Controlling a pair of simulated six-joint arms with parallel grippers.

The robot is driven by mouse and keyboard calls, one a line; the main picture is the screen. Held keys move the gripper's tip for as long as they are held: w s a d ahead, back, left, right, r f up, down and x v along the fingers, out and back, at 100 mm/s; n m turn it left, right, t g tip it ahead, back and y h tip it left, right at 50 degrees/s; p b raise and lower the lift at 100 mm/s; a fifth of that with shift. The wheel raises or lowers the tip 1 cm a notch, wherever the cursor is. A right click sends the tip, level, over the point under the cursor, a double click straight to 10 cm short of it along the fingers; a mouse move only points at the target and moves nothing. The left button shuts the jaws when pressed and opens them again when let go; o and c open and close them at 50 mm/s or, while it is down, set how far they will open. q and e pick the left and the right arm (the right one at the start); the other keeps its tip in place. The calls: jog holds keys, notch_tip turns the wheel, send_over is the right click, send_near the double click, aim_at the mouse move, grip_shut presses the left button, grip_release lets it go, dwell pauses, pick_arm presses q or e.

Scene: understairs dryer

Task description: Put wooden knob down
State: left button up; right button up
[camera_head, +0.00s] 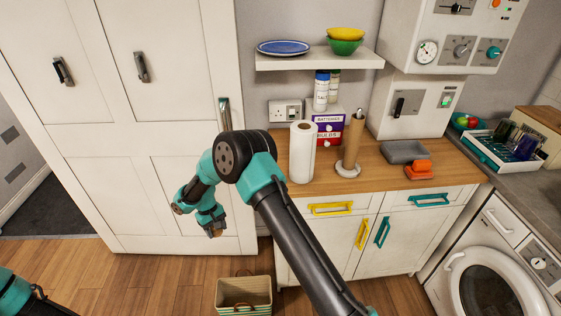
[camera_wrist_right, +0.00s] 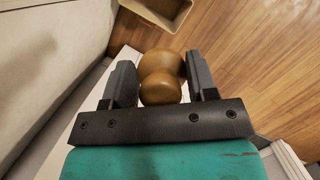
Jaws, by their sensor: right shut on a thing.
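A wooden knob (camera_wrist_right: 162,72), brown and rounded with a narrower waist, sits between the two dark fingers of my right gripper (camera_wrist_right: 160,66) in the right wrist view. The fingers are shut on it. In the head view my right gripper (camera_head: 207,222) hangs low in front of the tall white cupboard, left of the counter; the knob is hard to make out there. Only a piece of my left arm shows at the lower left corner, and its gripper is out of frame.
A woven basket (camera_head: 243,283) stands on the wooden floor (camera_head: 150,285), below and right of my right gripper; it also shows in the wrist view (camera_wrist_right: 160,12).

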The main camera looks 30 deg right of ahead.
jog(key=w+d+r+n+t+h, duration=0.1)
jog(key=w+d+r+n, duration=0.25)
jog(key=d+r, duration=0.35)
jog(key=w+d+r+n+h, duration=0.1)
jog(key=w+d+r+n, duration=0.3)
jog(key=d, duration=0.5)
notch_tip(320, 180, up, 16)
jog(key=n+t, duration=0.1)
jog(key=n, duration=0.4)
send_over(285, 159)
jog(key=a, duration=0.1)
jog(key=shift+f+h, duration=0.2)
jog(key=shift+h, duration=0.1)
jog(key=shift+f, duration=2.55)
jog(key=shift+f, duration=2.45)
jog(key=shift+f, duration=0.15)
